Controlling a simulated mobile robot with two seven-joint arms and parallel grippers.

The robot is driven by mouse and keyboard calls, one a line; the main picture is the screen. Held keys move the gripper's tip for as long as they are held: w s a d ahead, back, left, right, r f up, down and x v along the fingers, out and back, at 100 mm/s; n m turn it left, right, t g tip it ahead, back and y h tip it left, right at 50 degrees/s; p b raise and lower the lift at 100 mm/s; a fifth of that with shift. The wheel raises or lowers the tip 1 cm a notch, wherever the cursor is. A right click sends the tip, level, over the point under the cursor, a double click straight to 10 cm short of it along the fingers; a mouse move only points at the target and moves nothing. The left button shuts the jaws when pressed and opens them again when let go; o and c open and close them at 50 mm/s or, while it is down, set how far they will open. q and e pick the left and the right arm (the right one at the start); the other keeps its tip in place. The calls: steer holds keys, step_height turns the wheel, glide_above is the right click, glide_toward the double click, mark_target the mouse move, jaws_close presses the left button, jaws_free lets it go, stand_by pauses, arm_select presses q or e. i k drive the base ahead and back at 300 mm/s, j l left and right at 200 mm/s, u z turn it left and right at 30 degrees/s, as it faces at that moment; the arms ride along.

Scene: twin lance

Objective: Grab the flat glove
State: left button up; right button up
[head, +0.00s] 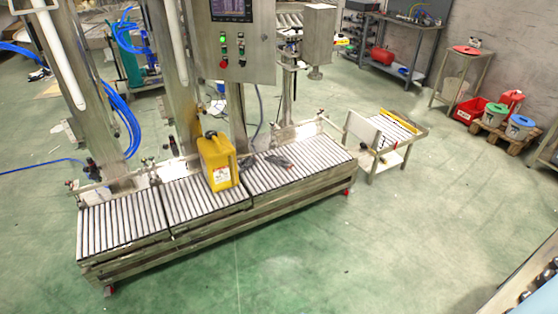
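A small dark grey, flat item (279,162) lies on the conveyor rollers, right of the yellow jerrycan. It looks like the flat glove, but it is too small to make out its shape for certain. The yellow jerrycan (217,163) stands upright on the conveyor and has a white and red label. Neither of my grippers shows in the head view.
The roller conveyor (122,222) runs across the middle, with metal columns and a control panel (235,40) behind it. A small roller stand (385,140) is at its right end. Buckets on a pallet (495,132) stand far right. The green floor in front is clear.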

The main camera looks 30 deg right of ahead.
mark_target(281, 162)
steer(key=i+l, duration=0.25)
steer(key=l, duration=0.25)
steer(key=i+l+u, duration=0.1)
steer(key=i+l, duration=0.2)
steer(key=l, duration=0.15)
steer(key=i+l+u, duration=0.1)
steer(key=l, duration=0.4)
steer(key=i+l, duration=0.35)
steer(key=l, duration=0.15)
steer(key=i+l+u, duration=0.1)
steer(key=i+l, duration=0.15)
steer(key=l, duration=0.25)
steer(key=i+l, duration=0.2)
steer(key=l, duration=0.35)
steer(key=i+l+u, duration=0.1)
steer(key=l, duration=0.45)
steer(key=i+l, duration=0.3)
steer(key=l, duration=0.25)
steer(key=i+l+u, duration=0.1)
steer(key=i+l, duration=0.3)
steer(key=i, duration=0.15)
